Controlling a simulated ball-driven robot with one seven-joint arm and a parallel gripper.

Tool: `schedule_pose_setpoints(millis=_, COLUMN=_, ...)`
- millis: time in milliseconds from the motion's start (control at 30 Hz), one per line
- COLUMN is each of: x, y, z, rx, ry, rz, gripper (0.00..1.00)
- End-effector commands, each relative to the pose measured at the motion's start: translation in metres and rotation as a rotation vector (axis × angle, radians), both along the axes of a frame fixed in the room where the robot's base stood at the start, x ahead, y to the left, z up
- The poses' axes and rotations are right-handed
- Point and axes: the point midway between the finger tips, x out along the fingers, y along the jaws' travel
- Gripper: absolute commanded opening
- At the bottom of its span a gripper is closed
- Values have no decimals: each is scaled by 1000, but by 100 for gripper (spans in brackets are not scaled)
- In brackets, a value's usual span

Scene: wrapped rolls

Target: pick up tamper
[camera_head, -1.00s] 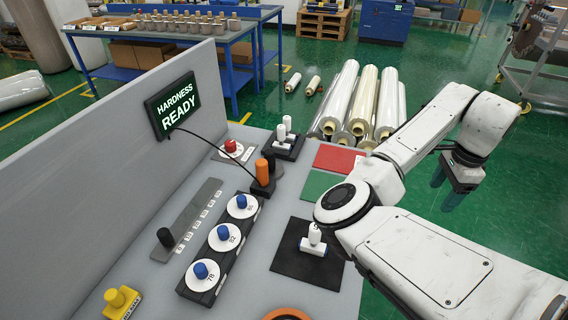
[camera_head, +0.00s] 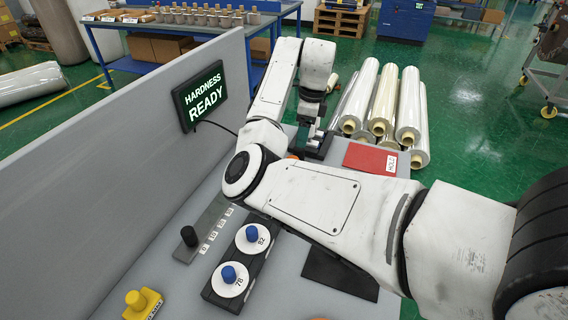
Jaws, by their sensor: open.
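My gripper (camera_head: 309,118) is at the back of the grey bench, at a dark stand (camera_head: 318,147). Its jaws are open, and the fingers are small and partly merge with the dark stand. A small white piece (camera_head: 318,130) shows at the stand, right beside the fingers; I cannot tell whether they touch it. It may be the tamper, but its shape is too small to confirm.
A grey panel (camera_head: 115,150) stands along the left with a "HARDNESS READY" display (camera_head: 200,93). Blue-knobbed white discs (camera_head: 230,280) sit on a dark rack. A yellow knobbed block (camera_head: 142,303) is front left. A red mat (camera_head: 368,156) lies right of the stand. Wrapped rolls (camera_head: 385,105) lie beyond.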

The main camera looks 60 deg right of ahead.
Motion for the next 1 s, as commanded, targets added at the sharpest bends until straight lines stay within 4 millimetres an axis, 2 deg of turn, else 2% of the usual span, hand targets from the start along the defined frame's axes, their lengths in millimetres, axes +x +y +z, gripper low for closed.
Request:
schedule_pose_setpoints(millis=200, x=4, y=2, z=-33, rx=1, ry=2, rz=2, gripper=67)
schedule_pose_setpoints(millis=467, x=7, y=2, z=-52, rx=2, ry=2, rz=3, gripper=67)
schedule_pose_setpoints(millis=700, x=13, y=2, z=-86, rx=2, ry=3, rz=4, gripper=67)
schedule_pose_setpoints(millis=833, x=15, y=2, z=-95, rx=2, ry=0, rz=3, gripper=67)
schedule_pose_setpoints(millis=1000, x=15, y=2, z=-97, rx=1, ry=-1, rz=2, gripper=67)
